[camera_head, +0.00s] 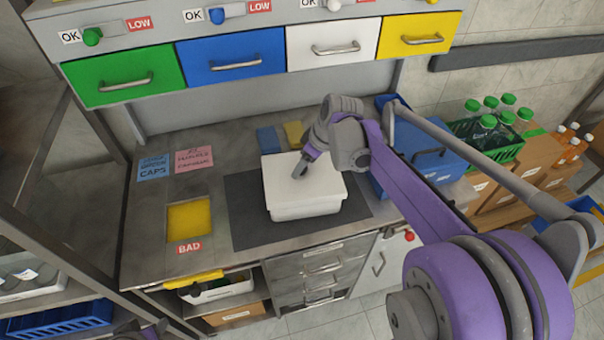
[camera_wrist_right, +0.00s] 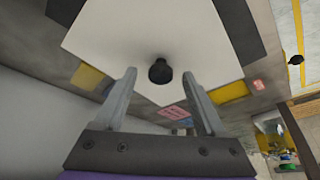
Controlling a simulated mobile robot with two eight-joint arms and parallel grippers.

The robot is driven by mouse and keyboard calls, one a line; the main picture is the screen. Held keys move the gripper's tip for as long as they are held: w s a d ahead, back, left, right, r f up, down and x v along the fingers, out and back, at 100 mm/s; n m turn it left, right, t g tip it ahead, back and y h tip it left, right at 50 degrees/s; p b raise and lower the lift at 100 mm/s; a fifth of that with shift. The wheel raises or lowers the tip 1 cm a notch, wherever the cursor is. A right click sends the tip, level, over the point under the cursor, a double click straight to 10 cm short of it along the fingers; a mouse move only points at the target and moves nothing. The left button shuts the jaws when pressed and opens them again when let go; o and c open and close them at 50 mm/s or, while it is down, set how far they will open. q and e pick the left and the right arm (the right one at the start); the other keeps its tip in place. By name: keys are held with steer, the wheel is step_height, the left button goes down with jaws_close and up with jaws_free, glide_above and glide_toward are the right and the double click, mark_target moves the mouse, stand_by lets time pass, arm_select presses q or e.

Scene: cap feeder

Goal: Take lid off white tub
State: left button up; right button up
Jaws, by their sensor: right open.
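The white tub (camera_head: 305,205) stands upright on a dark mat on the workbench. Its white lid (camera_head: 325,181) is on it, and the lid also fills the upper part of the right wrist view (camera_wrist_right: 130,35). A black knob (camera_wrist_right: 160,71) stands up from the lid in that view. My right gripper (camera_head: 299,172) is over the lid's left part in the head view. In the right wrist view its open fingers (camera_wrist_right: 159,76) are on either side of the knob, with gaps between. My arm hides the knob in the head view.
Green (camera_head: 125,76), blue, white and yellow drawers hang above the bench. A yellow BAD square (camera_head: 190,220) lies left of the dark mat (camera_head: 250,225). A blue cooler-like box (camera_head: 425,170) stands right of the tub. The bench's left part is mostly clear.

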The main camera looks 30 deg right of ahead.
steer(key=shift+w+f, duration=0.1)
steer(key=shift+f, duration=0.2)
jaws_close()
steer(key=shift+r, duration=0.15)
arm_select(q)
steer(key=shift+t, duration=0.3)
steer(key=shift+w+r+p, duration=0.35)
steer(key=shift+r+p, duration=0.1)
steer(key=shift+r, duration=0.25)
steer(key=shift+w+r+p, duration=0.35)
steer(key=shift+r+p, duration=0.15)
steer(key=shift+r, duration=0.15)
steer(key=shift+w+r+p, duration=0.35)
steer(key=shift+r+p, duration=0.1)
steer(key=shift+r, duration=0.25)
arm_select(e)
step_height(320, 180, up, 14)
